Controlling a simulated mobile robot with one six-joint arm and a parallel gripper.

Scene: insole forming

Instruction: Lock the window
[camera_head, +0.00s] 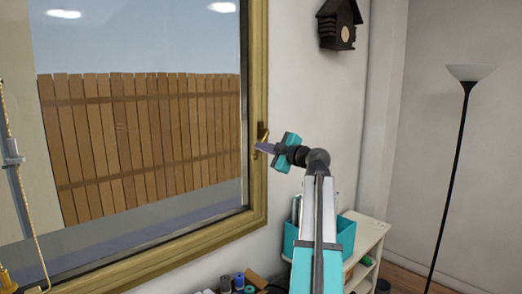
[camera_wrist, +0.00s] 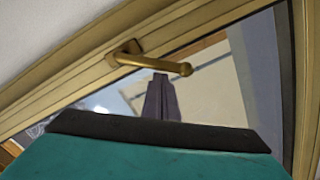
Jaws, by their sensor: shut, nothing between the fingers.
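The window (camera_head: 257,60) has a gold-brown wooden frame and fills the left of the head view. Its brass handle (camera_head: 263,132) is on the right side of the frame. In the wrist view the handle (camera_wrist: 152,62) reaches from its mount on the frame out over the pane, at an angle to the frame. My gripper (camera_head: 261,147) is beside the handle in the head view. In the wrist view its dark fingers (camera_wrist: 161,98) are together and empty, with their tips just below the handle's bar. I cannot tell whether they touch it.
A teal box (camera_head: 346,236) stands on a white shelf unit (camera_head: 371,240) below my arm. Small spools (camera_head: 238,282) lie near the bottom. A dark birdhouse (camera_head: 338,24) hangs on the wall, and a floor lamp (camera_head: 464,110) stands at the right.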

